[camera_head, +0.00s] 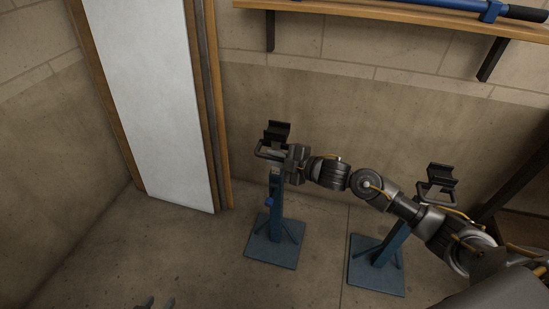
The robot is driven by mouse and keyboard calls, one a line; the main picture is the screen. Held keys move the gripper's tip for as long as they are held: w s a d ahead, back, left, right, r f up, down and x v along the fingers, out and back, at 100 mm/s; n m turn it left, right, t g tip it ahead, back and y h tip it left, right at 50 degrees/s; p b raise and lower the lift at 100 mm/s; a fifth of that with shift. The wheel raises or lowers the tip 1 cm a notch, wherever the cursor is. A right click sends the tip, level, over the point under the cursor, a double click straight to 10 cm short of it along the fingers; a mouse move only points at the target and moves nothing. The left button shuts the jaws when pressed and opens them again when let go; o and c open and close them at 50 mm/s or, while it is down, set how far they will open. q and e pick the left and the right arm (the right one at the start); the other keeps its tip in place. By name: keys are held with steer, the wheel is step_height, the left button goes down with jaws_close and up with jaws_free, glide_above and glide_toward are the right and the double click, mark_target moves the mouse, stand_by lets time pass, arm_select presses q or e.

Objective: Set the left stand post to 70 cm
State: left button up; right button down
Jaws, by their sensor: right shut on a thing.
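The left stand post (275,190) is blue and upright on a flat square base (274,246). A black V-shaped cradle (277,131) tops it, with a dark handle frame (262,154) just below. A small blue knob (268,202) sits partway down the post. My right gripper (284,165) is shut on the left stand at its upper part, below the cradle; its hand hides part of the grip. No height scale can be read. My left gripper (156,302) shows only its fingertips at the bottom edge, spread apart and empty, away from the stand.
The right stand (396,240) has a similar black cradle (437,181), and my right arm crosses in front of it. A wooden shelf (400,15) holding a blue tube (440,4) is on the back wall. A white door panel (155,100) is left. Floor at left is clear.

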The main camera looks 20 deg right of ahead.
steer(key=c, duration=1.4)
jaws_free()
